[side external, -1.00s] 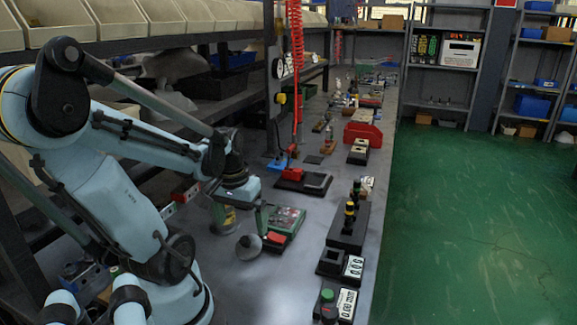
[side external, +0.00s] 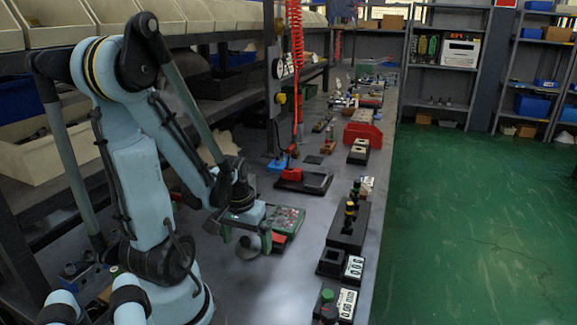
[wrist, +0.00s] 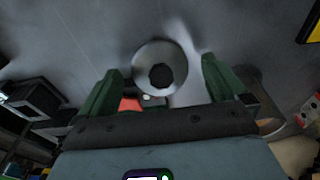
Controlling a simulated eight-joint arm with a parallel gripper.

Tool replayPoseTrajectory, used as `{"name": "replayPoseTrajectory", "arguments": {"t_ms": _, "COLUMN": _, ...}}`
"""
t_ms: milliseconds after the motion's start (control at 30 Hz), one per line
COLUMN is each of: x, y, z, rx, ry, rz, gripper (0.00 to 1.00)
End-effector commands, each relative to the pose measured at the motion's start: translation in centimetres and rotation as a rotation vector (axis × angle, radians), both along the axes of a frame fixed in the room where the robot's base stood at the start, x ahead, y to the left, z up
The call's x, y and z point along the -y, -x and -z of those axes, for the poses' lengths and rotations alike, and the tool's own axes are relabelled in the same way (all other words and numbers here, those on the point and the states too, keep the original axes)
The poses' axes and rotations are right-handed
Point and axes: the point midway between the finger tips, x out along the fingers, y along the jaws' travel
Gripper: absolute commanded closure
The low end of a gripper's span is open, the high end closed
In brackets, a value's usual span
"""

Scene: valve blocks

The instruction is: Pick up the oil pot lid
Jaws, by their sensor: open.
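The oil pot lid, as I take it, is a small round grey piece (side external: 246,250) on the grey bench, partly hidden by my gripper in the side view. In the wrist view the lid (wrist: 180,55) is a pale disc with a dark round centre, ahead of and between the fingers. My gripper (side external: 246,237) is open. Its two green fingers (wrist: 160,75) stand apart with nothing held between them. The side view shows one finger overlapping the lid; I cannot tell whether they touch.
A green-framed tray with a red part (side external: 287,220) lies just right of the gripper. A black block with knobs (side external: 347,230) and a box with a green button (side external: 328,308) stand along the bench's right edge. A dark tray with a red block (side external: 305,182) lies beyond.

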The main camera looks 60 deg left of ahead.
Motion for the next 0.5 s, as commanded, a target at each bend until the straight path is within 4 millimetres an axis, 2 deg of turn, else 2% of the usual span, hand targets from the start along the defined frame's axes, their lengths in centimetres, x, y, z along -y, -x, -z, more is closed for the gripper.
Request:
{"name": "replayPoseTrajectory", "arguments": {"t_ms": 433, "x": -0.05, "y": -0.02, "z": 0.75, "rx": 0.0, "ry": 0.0, "rz": 0.0, "gripper": 0.01}}
{"name": "replayPoseTrajectory", "arguments": {"t_ms": 467, "x": -0.05, "y": -0.02, "z": 0.74, "rx": 0.0, "ry": 0.0, "rz": 0.0, "gripper": 0.02}}
{"name": "replayPoseTrajectory", "arguments": {"t_ms": 500, "x": -0.05, "y": -0.02, "z": 0.74, "rx": 0.0, "ry": 0.0, "rz": 0.0, "gripper": 0.09}}
